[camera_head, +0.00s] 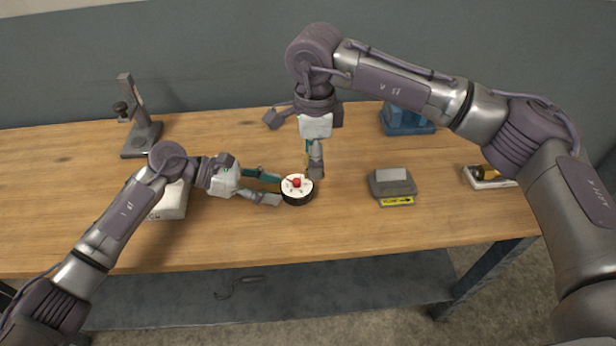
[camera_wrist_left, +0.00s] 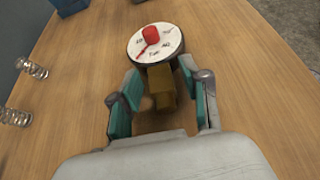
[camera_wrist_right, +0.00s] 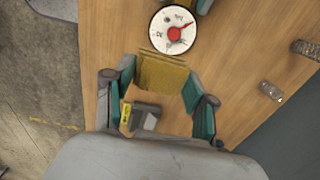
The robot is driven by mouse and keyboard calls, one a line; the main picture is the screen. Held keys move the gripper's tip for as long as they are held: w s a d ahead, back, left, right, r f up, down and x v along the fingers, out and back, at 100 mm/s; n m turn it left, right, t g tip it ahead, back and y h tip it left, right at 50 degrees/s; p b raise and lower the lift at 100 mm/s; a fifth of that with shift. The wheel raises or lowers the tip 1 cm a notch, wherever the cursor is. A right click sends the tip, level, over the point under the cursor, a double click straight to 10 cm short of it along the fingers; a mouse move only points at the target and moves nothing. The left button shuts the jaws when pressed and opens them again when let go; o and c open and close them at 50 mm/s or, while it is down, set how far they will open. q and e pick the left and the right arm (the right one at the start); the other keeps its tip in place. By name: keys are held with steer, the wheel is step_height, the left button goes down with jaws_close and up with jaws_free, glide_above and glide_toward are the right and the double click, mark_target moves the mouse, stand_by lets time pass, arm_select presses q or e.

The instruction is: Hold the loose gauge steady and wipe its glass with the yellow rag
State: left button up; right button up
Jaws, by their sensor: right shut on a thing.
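The loose gauge (camera_head: 297,189) has a white dial, a dark rim and a red knob-like part at its middle. It lies near the front middle of the bench, dial up. My left gripper (camera_head: 272,192) is at its left side. In the left wrist view, its open fingers stand on both sides of the gauge's brass stem (camera_wrist_left: 162,85), with gaps showing. My right gripper (camera_head: 314,172) points down just behind and right of the gauge. In the right wrist view it is shut on the folded yellow rag (camera_wrist_right: 163,73), close beside the dial (camera_wrist_right: 172,30).
A grey block with a yellow arrow label (camera_head: 392,188) sits right of the gauge. A white box (camera_head: 170,201) is partly behind my left arm. A dark stand (camera_head: 141,137), a blue item (camera_head: 405,121) and a small tray (camera_head: 476,181) stand elsewhere.

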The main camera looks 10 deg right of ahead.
arm_select(q)
steer(key=shift+a, duration=0.1)
steer(key=v, duration=1.2)
